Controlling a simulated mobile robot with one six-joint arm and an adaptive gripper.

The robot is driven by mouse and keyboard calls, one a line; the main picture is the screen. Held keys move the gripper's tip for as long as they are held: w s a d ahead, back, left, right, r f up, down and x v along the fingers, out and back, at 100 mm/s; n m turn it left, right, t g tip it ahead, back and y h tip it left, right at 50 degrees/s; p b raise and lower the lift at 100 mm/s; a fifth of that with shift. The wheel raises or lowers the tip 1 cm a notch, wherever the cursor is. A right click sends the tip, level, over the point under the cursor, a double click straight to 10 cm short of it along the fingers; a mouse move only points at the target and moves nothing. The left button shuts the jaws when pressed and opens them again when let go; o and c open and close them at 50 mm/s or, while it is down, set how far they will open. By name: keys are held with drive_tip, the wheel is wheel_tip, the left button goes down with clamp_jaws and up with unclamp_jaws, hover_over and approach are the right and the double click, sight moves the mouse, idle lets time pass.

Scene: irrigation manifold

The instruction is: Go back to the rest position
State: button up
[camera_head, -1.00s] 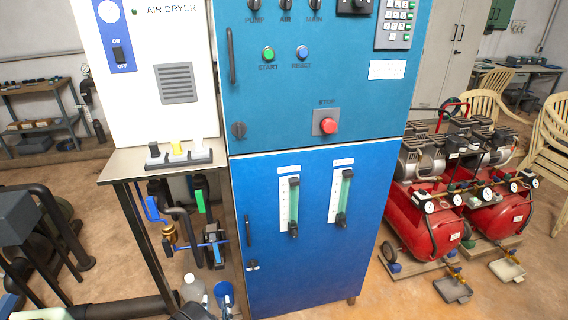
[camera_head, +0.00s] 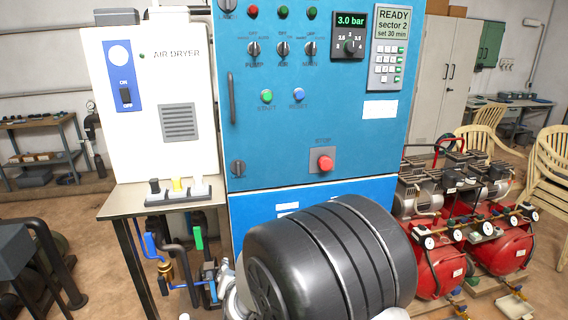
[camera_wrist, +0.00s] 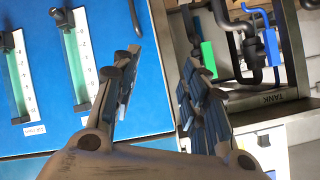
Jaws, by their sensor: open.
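My gripper (camera_wrist: 160,72) shows in the wrist view with its two dark fingers spread apart. Nothing is between them. They are in front of the blue cabinet's lower door (camera_wrist: 150,105) and the edge of the side bench. In the head view, a large dark rounded link of my arm stands before the cabinet (camera_head: 315,115) and hides most of its lower door. My gripper is not visible there. The cabinet's display (camera_head: 350,20) reads 3.0 bar, and the panel (camera_head: 393,22) reads READY, sector 2, set 30 min.
The white air dryer (camera_head: 150,110) stands on a metal bench (camera_head: 118,208) at left. Pipes with a green handle (camera_head: 198,238) and a blue handle are below it. Red compressors (camera_head: 437,270) and chairs (camera_head: 545,160) stand at right. Two flow gauges (camera_wrist: 80,65) show in the wrist view.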

drive_tip(key=s+d+r+n+g, duration=0.2)
drive_tip(key=s+d+r+g, duration=0.1)
drive_tip(key=s+d+r, duration=1)
drive_tip(key=s+d+g+h, duration=0.1)
drive_tip(key=s+d+g, duration=0.1)
drive_tip(key=s+d, duration=0.5)
drive_tip(key=s+d+g+h, duration=0.2)
drive_tip(key=s+d, duration=0.5)
drive_tip(key=s, duration=0.7)
drive_tip(key=shift+s, duration=0.25)
